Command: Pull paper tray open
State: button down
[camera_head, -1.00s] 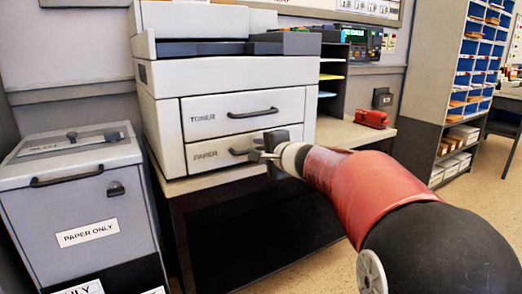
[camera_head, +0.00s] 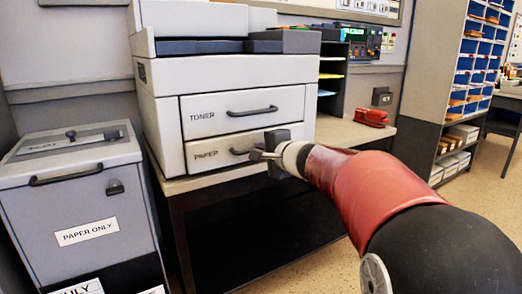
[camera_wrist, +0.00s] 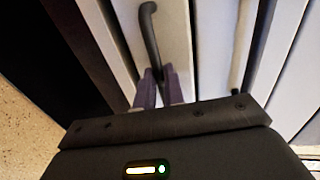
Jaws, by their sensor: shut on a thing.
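The paper tray (camera_head: 207,155) is the lower drawer of the white copier, labelled PAPER, below the TONER drawer (camera_head: 245,112). Its front looks about level with the toner drawer; I cannot tell if there is a small gap. Its dark bar handle (camera_head: 238,152) is partly hidden behind my gripper (camera_head: 256,156). In the wrist view the tray's handle (camera_wrist: 150,32) runs down to my gripper (camera_wrist: 158,84), whose purple-grey fingers are shut on its lower end.
A grey PAPER ONLY bin (camera_head: 85,200) stands left of the copier. The copier sits on a dark-framed table (camera_head: 176,187). A red stapler-like object (camera_head: 371,118) lies on the table to the right. Pigeonhole shelves (camera_head: 462,90) stand farther right, with open floor in front.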

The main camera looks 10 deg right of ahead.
jog(key=f+b+v, duration=0.3)
jog(key=v, duration=1.3)
jog(key=s+f+b+v, duration=0.1)
jog(key=f+b+v, duration=0.2)
jog(key=v, duration=1.4)
jog(key=shift+s+d+f, duration=0.25)
jog(key=shift+s+f, duration=0.25)
jog(key=shift+f, duration=0.05)
jog(key=c, duration=1.5)
grip_release()
jog(key=shift+s+r, duration=0.1)
jog(key=v, duration=0.7)
jog(key=shift+s+d+p, duration=0.15)
jog(key=shift+s+p, duration=0.15)
